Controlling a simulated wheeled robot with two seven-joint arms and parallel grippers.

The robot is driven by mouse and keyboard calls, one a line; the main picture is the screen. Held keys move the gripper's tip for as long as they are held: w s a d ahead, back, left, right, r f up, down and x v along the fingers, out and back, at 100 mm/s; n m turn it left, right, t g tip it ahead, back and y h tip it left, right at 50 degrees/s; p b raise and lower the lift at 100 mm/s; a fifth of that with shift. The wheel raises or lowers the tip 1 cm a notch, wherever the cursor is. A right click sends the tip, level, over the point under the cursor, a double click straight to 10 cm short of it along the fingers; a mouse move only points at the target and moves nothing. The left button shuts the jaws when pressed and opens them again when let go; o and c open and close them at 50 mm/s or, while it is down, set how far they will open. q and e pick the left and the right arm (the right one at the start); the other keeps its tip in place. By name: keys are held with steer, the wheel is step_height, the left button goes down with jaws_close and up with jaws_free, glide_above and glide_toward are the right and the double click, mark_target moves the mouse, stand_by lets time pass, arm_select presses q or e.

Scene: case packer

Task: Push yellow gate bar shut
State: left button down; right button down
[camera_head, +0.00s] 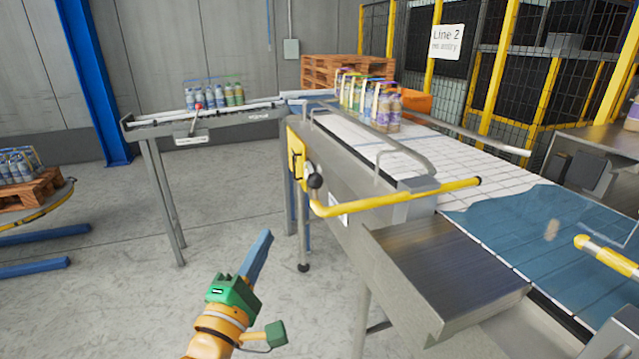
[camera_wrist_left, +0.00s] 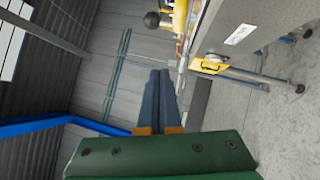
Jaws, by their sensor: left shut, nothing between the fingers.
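The yellow gate bar (camera_head: 400,200) is a bent tube hinged at a yellow bracket (camera_head: 296,155) on the conveyor's near side. It reaches right over the conveyor edge, its free end at the right, apart from the other yellow bar end (camera_head: 600,246). My right gripper is out of view.
A steel side table (camera_head: 445,265) juts out in front of the conveyor (camera_head: 480,165). Bottle packs (camera_head: 370,100) stand on the belt and on a side conveyor (camera_head: 215,92). Mesh fencing (camera_head: 450,75) stands behind.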

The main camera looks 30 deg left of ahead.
arm_select(q)
steer(key=w+r+b, duration=0.3)
steer(key=w+r, duration=0.1)
steer(key=w, duration=0.7)
steer(key=shift+d, duration=0.1)
steer(key=shift+s+r, duration=0.1)
